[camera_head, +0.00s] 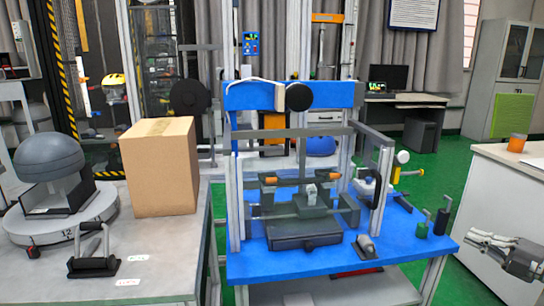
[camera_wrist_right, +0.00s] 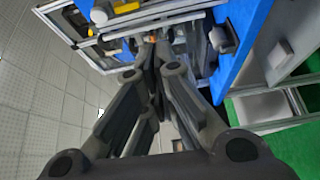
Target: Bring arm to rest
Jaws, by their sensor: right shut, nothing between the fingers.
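My right gripper (camera_head: 478,240) is at the right edge of the head view, beside the front right of the blue drop tower table (camera_head: 290,264) and apart from it. In the right wrist view my right gripper (camera_wrist_right: 154,48) has its fingers together with nothing between them. Part of the blue table (camera_wrist_right: 240,40) shows beyond the fingers there. My left gripper is not in view.
The drop tower frame (camera_head: 235,190) stands on the blue table. A cardboard box (camera_head: 162,168) and a grey dome-shaped headform (camera_head: 48,158) stand on the left table (camera_head: 170,262). A white cabinet (camera_head: 500,190) with an orange jar (camera_head: 517,142) is at right. Green floor shows between.

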